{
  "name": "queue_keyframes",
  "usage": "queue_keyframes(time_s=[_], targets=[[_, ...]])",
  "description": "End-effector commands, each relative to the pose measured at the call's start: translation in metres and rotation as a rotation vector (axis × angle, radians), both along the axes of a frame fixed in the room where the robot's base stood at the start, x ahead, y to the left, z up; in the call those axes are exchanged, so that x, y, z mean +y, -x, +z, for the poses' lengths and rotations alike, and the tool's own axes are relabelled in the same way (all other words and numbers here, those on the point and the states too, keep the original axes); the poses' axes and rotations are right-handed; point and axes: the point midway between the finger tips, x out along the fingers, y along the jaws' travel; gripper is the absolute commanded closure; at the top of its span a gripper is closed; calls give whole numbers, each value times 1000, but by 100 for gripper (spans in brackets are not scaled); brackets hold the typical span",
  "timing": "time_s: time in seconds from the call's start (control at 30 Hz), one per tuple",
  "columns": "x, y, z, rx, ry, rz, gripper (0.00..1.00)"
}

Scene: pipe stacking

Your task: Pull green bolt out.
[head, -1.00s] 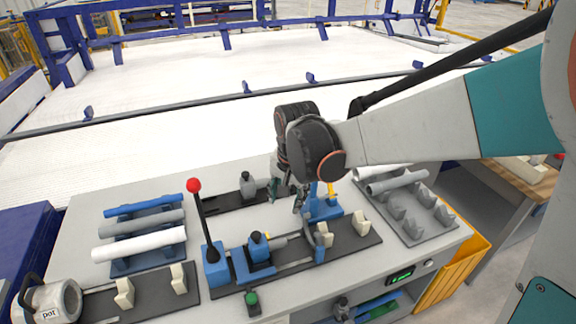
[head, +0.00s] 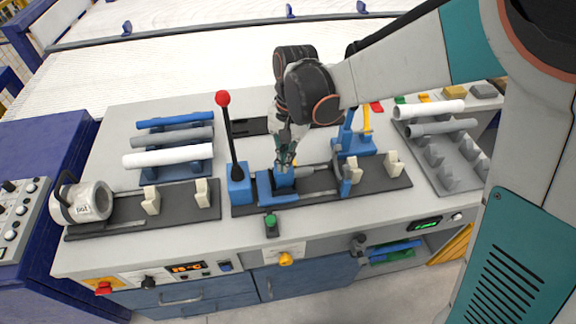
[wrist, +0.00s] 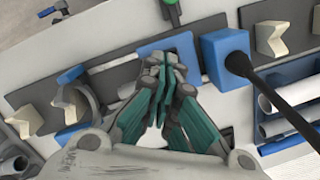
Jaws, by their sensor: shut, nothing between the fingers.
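A small green knob (head: 271,221) on a dark block stands at the front edge of the table; it looks like the green bolt. It also shows at the top edge of the wrist view (wrist: 172,8), partly cut off. My gripper (head: 285,163) is shut and empty, pointing down at the blue clamp block (head: 264,188), behind the green knob. In the wrist view the fingertips (wrist: 161,82) are together in front of the blue block (wrist: 183,47). They are apart from the green knob. Whether they touch the blue block I cannot tell.
A blue box (head: 239,190) with a red-topped lever (head: 230,135) stands left of my gripper. A blue stand (head: 356,146) is to the right. Pipe racks lie at left (head: 176,178) and right (head: 446,174). A pot (head: 87,203) sits at far left.

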Motion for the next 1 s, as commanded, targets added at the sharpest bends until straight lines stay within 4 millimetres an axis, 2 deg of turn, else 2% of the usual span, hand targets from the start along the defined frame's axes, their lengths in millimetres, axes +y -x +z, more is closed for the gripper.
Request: queue_keyframes(time_s=[0.03,0.2,0.37,0.7,0.83,1.0], targets=[[12,9,-15,39,3,38,100],[27,26,-28,101,6,89,100],[27,30,-46,101,6,89,100],[30,43,-102,100,5,87,100],[30,46,-114,100,5,87,100],[31,47,-119,100,5,87,100]])
